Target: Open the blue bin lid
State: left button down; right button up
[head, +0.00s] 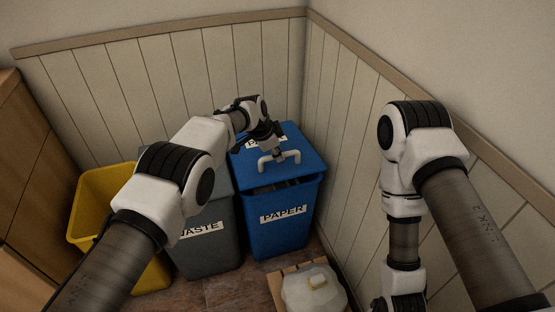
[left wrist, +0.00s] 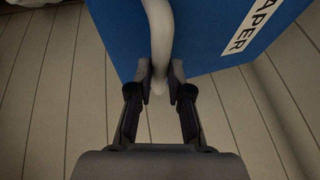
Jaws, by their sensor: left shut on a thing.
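The blue bin (head: 283,219) with a "PAPER" label stands in the corner. Its blue lid (head: 302,147) is tilted up at the front, with a dark gap between lid and bin. A white handle (head: 290,158) is on the lid. My left gripper (head: 277,150) is at the handle. In the left wrist view the fingers of my left gripper (left wrist: 160,88) are shut around the white handle (left wrist: 160,40), with the blue lid (left wrist: 205,35) behind it. My right arm is at the right, and its gripper is out of view.
A grey "WASTE" bin (head: 216,245) stands directly left of the blue bin, and a yellow bin (head: 90,215) is farther left. Panelled walls close in behind and right.

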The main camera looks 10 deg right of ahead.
pick_arm(q)
jog(key=c, duration=1.2)
grip_release()
jog(key=shift+w, duration=0.2)
jog(key=shift+o, duration=0.5)
jog(key=shift+f, duration=0.1)
jog(key=v, duration=1.2)
